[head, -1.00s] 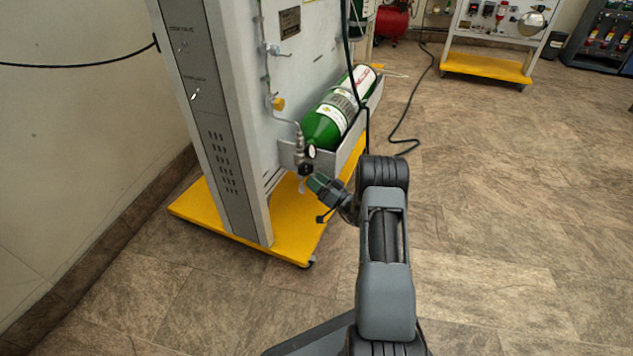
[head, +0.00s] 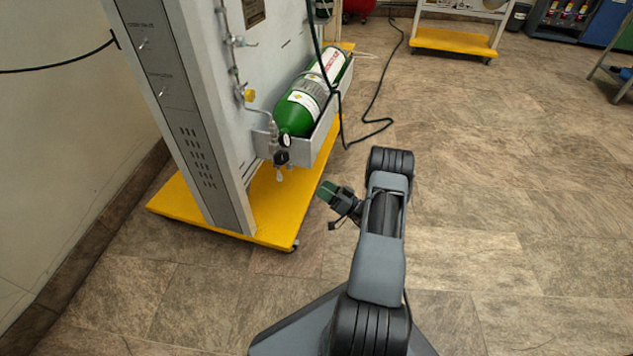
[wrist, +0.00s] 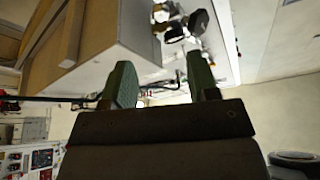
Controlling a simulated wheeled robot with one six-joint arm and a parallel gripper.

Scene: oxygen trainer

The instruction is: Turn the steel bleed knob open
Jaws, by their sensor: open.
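The green cylinder (head: 308,103) lies in a grey tray on the trainer panel, with a valve assembly (head: 273,135) at its near end. A dark knob (head: 281,157) and a small pale fitting (head: 280,175) sit at the bottom of that assembly. I cannot tell for sure which small part is the steel bleed knob, nor how far it is turned. My gripper (head: 327,191) is right of and lower than the fittings in the picture, apart from them. In the wrist view its green fingers (wrist: 162,82) are spread and empty, and a black knob (wrist: 199,22) and bright metal fittings (wrist: 174,32) show beyond them.
The panel stands on a yellow wheeled base (head: 270,215). A brass-yellow knob (head: 249,95) is on the panel above the valve. A black hose (head: 370,125) runs along the floor behind the tray. The tiled floor to the right is clear.

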